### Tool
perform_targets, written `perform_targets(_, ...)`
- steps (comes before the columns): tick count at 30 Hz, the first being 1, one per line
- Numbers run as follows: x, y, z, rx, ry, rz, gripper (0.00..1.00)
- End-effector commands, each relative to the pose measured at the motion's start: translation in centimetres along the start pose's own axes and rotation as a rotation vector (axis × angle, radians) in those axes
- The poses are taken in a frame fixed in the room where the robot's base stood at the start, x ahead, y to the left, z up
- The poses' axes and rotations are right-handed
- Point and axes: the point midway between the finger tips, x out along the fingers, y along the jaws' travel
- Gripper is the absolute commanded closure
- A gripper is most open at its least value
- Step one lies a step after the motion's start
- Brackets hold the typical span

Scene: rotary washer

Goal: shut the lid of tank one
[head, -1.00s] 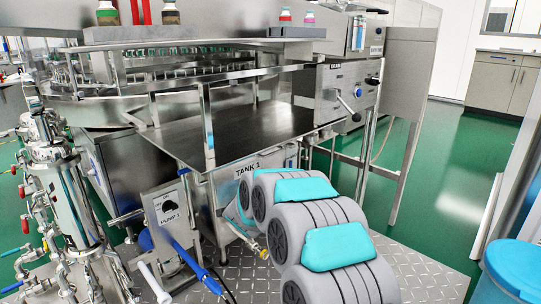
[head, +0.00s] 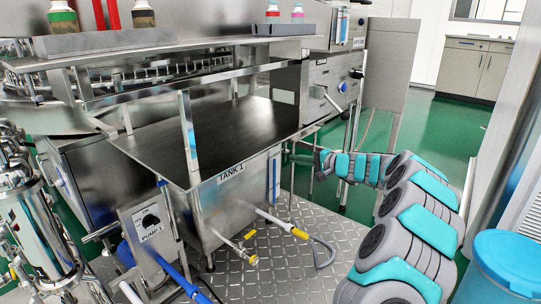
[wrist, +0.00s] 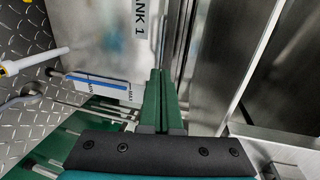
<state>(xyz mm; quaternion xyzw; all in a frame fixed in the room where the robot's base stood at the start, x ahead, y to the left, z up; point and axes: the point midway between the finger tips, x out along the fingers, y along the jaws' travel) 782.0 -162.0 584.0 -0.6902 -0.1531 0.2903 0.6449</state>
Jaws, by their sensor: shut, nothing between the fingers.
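Tank one (head: 235,205) is the steel box with the TANK 1 label in the head view. A broad dark flat top (head: 215,140) lies level over it. I cannot tell whether this is the lid lying shut or the surface beneath it. The labelled wall of tank one (wrist: 95,35) also fills the upper left of the wrist view. My gripper (head: 319,158) is just right of the tank's right side, near top height. In the wrist view my green fingers (wrist: 162,75) are together and empty, close to the tank's edge. I see no clear contact.
A level gauge (head: 274,178) and a pipe with a yellow-handled valve (head: 299,233) stick out from the tank. Pump 1 (head: 150,222) is at lower left. A blue bin (head: 500,270) stands at right.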

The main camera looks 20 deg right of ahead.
Motion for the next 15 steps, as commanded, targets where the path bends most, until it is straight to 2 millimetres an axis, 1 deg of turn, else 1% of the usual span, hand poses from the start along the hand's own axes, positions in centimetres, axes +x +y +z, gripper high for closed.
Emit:
perform_targets(5, 2.0, 0.0, 0.0, -0.004, -0.001, 0.002, 1.0)
perform_targets(15, 8.7, 0.2, 0.0, -0.003, 0.001, 0.005, 1.0)
